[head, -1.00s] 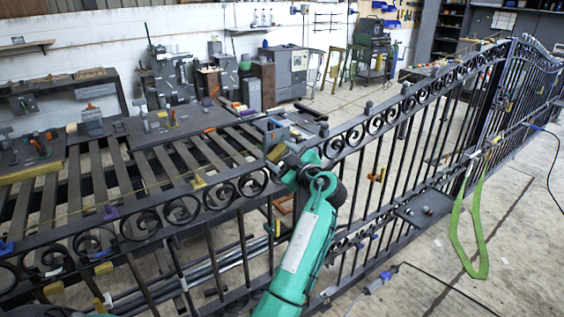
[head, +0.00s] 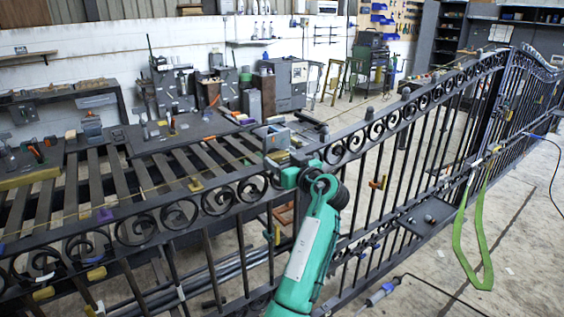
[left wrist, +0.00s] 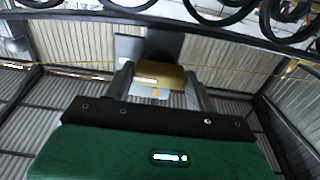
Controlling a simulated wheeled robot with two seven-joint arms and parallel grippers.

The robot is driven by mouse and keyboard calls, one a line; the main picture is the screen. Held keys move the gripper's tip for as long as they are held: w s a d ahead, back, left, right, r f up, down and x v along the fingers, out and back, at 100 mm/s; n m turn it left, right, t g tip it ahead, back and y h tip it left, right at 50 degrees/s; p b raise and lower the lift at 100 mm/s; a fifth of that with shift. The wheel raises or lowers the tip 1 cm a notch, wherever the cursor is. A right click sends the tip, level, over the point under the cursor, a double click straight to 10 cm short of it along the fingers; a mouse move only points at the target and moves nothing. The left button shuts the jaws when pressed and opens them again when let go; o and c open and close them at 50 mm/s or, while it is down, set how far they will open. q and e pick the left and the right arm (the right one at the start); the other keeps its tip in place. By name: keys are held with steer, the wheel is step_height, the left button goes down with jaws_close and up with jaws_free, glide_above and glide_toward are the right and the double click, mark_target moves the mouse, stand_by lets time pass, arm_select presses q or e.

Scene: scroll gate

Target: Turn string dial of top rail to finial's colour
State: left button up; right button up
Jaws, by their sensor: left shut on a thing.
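The dark gate's top rail (head: 225,182) runs across the head view above a band of scrolls. A thin yellow string runs along it, bearing a yellow tag (head: 195,184) and a purple tag (head: 104,214). Dark finials (head: 405,93) stand on the rail to the right. My left gripper (head: 286,168) is at the rail, its fingers largely hidden in the head view. In the left wrist view, my left gripper (left wrist: 160,85) is shut on a gold block (left wrist: 162,77), with the string passing at its level. I cannot tell whether this block is the dial. My right gripper is not in view.
Behind the gate is a slatted bench (head: 120,180) with tools and a vise (head: 275,137). A green strap (head: 484,240) hangs from the gate at right. A small shelf (head: 428,217) sits low on the gate.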

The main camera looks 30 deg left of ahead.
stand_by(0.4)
arm_select(q)
steer(key=o, duration=1)
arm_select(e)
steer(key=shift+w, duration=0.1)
